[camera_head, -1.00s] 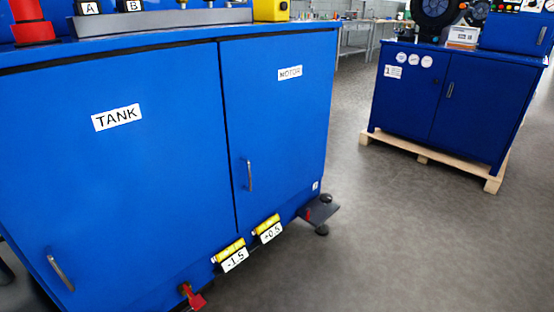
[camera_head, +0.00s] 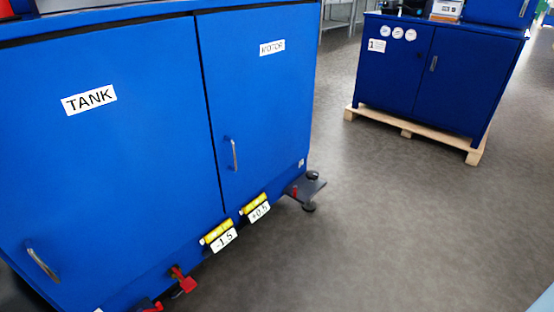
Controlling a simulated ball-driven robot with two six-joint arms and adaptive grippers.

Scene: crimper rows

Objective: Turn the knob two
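No knob marked two can be made out in this view. A large blue cabinet (camera_head: 110,170) with TANK and MOTOR labels fills the left side. A red valve handle (camera_head: 183,278) sticks out low on its front, and another red part (camera_head: 153,305) shows at the bottom edge. Yellow-topped tags reading -1.5 (camera_head: 224,240) and +0.5 (camera_head: 259,211) sit along the lower front. Only a thin strip of the cabinet's top shows. Neither of my grippers is in view.
A second blue cabinet (camera_head: 440,85) stands on a wooden pallet (camera_head: 430,138) at the back right. Grey floor (camera_head: 400,230) between and in front is clear. A pale blue edge, unclear, shows at bottom right.

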